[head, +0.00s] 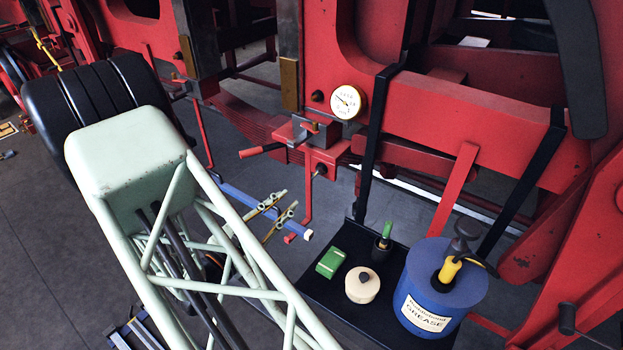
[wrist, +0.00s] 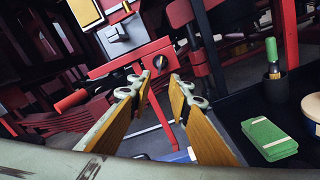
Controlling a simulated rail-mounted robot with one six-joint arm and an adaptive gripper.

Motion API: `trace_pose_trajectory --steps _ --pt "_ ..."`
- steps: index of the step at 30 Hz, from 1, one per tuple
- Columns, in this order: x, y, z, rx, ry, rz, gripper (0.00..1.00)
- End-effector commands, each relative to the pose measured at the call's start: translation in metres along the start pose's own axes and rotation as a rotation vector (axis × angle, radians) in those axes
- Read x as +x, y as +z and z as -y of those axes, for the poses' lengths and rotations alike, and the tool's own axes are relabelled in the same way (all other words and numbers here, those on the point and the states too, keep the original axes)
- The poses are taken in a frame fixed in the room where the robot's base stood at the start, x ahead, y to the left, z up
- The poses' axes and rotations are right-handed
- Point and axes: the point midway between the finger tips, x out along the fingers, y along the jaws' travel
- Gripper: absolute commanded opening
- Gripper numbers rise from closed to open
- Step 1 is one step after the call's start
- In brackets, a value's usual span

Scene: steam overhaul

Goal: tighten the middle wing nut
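My gripper (head: 276,215) is open and empty, its brass-faced fingers apart. In the wrist view my gripper (wrist: 158,100) shows a clear gap between its two fingers. Beyond them is a red bracket block (wrist: 130,62) with a small dark fitting (wrist: 160,62) on its face. In the head view the dark fitting (head: 320,170) sits on the red block (head: 327,154), up and to the right of my gripper and apart from it. It is too small to tell whether it is a wing nut. I cannot make out a middle wing nut in either view.
A red-handled lever (head: 262,149) sticks out left of the block, below a round gauge (head: 347,102). A blue bar (head: 262,208) lies behind my fingers. A black hanging tray (head: 330,298) holds a green pad (head: 331,262), a cream pot (head: 362,285) and a blue grease tub (head: 440,290).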

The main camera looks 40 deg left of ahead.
Motion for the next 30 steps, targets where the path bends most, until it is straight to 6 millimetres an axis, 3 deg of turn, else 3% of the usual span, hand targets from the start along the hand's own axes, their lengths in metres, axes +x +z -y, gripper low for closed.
trace_pose_trajectory --steps 14,30 --pt "0.017 0.001 0.0 -0.001 -0.001 0.001 0.18" --pt "0.076 0.002 0.0 0.0 -0.003 0.001 0.18"
